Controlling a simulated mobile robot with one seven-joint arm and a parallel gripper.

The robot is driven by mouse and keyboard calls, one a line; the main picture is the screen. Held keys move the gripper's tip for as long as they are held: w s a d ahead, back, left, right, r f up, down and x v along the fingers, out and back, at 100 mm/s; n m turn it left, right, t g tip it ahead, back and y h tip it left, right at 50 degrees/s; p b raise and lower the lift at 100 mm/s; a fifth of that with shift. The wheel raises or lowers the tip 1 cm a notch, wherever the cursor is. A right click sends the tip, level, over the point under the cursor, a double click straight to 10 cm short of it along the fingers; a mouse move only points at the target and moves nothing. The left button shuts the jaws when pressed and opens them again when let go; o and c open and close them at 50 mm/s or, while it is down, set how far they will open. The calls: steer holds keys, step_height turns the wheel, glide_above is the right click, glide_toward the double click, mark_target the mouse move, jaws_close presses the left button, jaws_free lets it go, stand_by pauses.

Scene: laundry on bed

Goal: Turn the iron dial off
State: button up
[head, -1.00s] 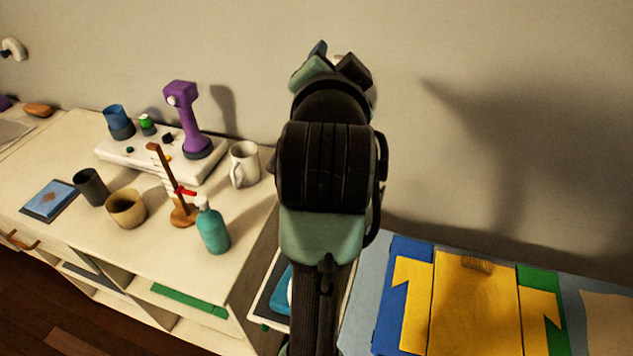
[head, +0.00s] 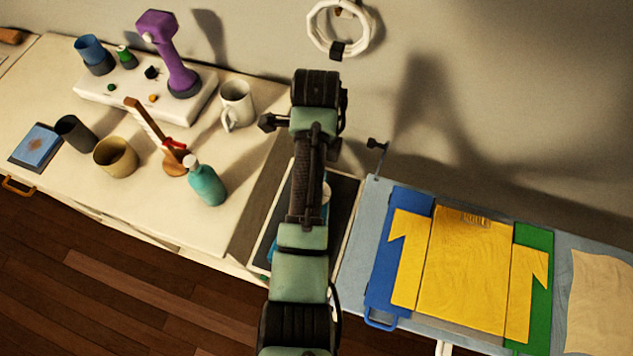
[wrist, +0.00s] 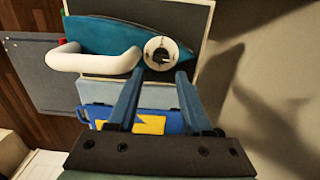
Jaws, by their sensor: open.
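The iron (wrist: 100,32) has a teal body and a white loop handle (wrist: 85,62) in the wrist view. Its dial (wrist: 160,53) is a white round knob with a dark centre mark, at the handle's right end. My gripper (wrist: 159,78) is open, its two blue fingers pointing toward the dial, one on either side of it in the picture. I cannot tell whether they touch it. Nothing is between the fingers except background. In the head view my arm covers most of the iron; only small teal-blue bits (head: 272,250) show. My gripper is hidden there.
The iron rests on a dark, pale-edged board (head: 346,195). To its right is a folding board (head: 400,200) with a yellow shirt (head: 470,260). A white ring (head: 318,22) hangs on the wall.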

step_height(320, 180, down, 7)
steer(key=shift+r, duration=0.15)
jaws_close()
stand_by(0.4)
